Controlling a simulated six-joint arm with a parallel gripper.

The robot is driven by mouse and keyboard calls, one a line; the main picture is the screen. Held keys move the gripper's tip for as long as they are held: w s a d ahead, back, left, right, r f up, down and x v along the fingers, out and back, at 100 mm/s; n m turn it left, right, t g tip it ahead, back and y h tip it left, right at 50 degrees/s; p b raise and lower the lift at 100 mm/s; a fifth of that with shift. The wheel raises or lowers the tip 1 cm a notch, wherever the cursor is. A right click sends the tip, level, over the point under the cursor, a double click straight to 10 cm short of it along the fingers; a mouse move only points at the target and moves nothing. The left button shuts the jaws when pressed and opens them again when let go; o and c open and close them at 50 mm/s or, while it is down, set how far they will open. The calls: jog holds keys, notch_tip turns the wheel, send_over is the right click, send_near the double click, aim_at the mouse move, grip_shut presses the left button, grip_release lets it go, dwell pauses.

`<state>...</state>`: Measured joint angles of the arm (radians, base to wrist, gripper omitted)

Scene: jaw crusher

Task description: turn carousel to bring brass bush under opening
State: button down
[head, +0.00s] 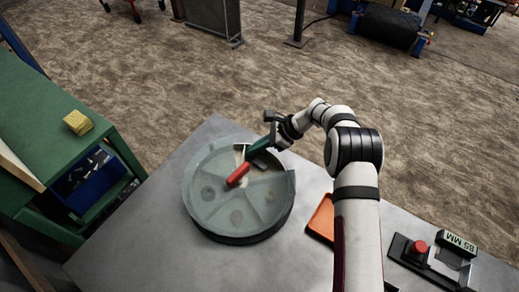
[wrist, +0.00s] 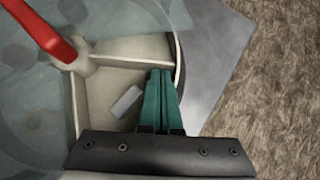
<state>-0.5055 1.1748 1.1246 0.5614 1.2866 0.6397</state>
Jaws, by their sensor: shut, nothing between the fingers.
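The carousel (head: 212,228) is a round grey drum on the metal table, under a translucent cover with one open sector. A red handle (head: 238,175) sits at its middle and also shows in the wrist view (wrist: 48,38). Through the opening, the wrist view shows pale divider walls (wrist: 125,47) and a small grey block (wrist: 126,101) on the floor between them. My gripper (wrist: 160,72) has its green fingers shut together, over or in the open sector, near its right side. Contact with a wall cannot be told. I cannot make out a brass bush; dim round shapes show under the cover.
An orange tray (head: 321,217) lies right of the carousel, partly behind my arm. A device with a red button (head: 420,246) and a block marked 85 MM (head: 459,243) stand farther right. A green bench (head: 50,110) with a yellow block (head: 78,122) is at left.

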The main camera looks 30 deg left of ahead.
aim_at(239, 152)
jog(key=shift+s+a+r, duration=0.1)
jog(key=shift+s+a, duration=0.15)
jog(key=shift+a, duration=0.45)
jog(key=shift+s+a+f, duration=0.1)
jog(key=shift+s+a, duration=0.2)
jog(key=shift+a, duration=0.4)
jog(key=shift+s+a+r, duration=0.1)
jog(key=shift+s+a, duration=0.15)
jog(key=shift+a, duration=0.45)
jog(key=shift+s+a, duration=0.15)
jog(key=shift+a, duration=0.05)
jog(key=shift+r, duration=0.1)
jog(key=w+a+v, duration=0.1)
jog(key=w+v, duration=0.1)
jog(key=v, duration=0.6)
jog(key=s+d+r+n+t, duration=0.1)
jog(key=s+d+n+t, duration=0.15)
jog(key=n, duration=0.85)
jog(key=s+d+r+n+t, duration=0.2)
jog(key=d+n, duration=0.1)
jog(key=n, duration=0.7)
jog(key=x, duration=0.9)
jog(key=shift+s+f, duration=0.2)
jog(key=shift+f, duration=0.25)
